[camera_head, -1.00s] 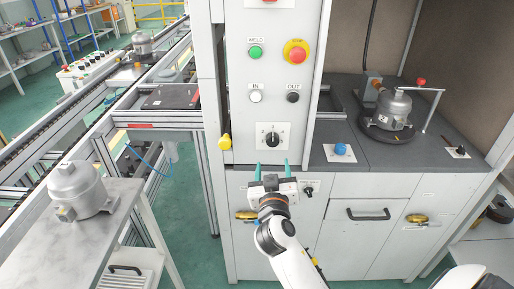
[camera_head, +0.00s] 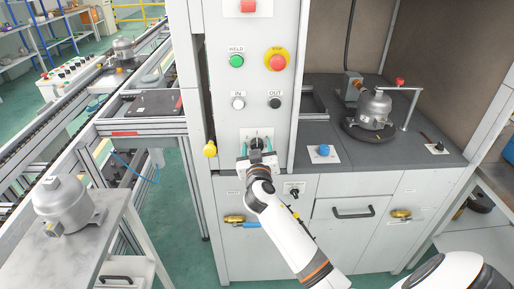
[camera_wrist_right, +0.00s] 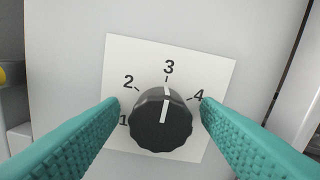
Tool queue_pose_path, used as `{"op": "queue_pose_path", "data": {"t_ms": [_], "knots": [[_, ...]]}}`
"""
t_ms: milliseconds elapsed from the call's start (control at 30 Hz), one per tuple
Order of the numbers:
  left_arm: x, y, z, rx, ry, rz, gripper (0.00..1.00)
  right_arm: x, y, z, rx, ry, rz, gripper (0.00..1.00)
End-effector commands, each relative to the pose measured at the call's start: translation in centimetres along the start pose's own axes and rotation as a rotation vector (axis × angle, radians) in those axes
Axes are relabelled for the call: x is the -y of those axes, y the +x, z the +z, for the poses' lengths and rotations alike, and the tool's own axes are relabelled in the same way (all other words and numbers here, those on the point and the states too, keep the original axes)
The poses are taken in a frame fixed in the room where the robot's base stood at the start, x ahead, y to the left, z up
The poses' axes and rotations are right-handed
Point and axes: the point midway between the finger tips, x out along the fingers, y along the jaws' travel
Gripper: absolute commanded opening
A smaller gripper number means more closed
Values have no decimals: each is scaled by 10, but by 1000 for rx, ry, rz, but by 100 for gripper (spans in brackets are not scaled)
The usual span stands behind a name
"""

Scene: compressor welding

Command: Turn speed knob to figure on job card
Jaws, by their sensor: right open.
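The speed knob (camera_wrist_right: 161,120) is a black ribbed dial with a white pointer line on a white plate (camera_wrist_right: 185,60) numbered 1 to 4. Its pointer is at or very near the 3. In the wrist view my right gripper's teal fingers (camera_wrist_right: 160,125) stand open on either side of the knob, with small gaps visible. In the head view my right gripper (camera_head: 257,141) is at the knob's plate and largely hides the knob. No job card can be made out. My left gripper is not in view.
Above the knob are the IN button (camera_head: 238,103), OUT button (camera_head: 275,103), green WELD button (camera_head: 236,61) and red stop button (camera_head: 277,61). A yellow knob (camera_head: 210,149) sticks out at the panel's left. A compressor (camera_head: 374,108) stands in the booth, another (camera_head: 66,205) on the left table.

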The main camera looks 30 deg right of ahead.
Motion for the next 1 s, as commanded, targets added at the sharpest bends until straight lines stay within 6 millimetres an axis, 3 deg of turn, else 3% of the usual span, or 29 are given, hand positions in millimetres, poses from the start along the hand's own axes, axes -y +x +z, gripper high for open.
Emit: {"op": "queue_pose_path", "data": {"t_ms": [67,333,667,1000], "knots": [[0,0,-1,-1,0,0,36,0,0,0,0,0,0,56],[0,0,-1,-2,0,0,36,0,0,0,0,-1,0,13],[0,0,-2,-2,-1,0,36,0,-1,0,0,-51,0,13],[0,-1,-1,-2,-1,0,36,-1,0,0,-1,-290,-1,13]]}}
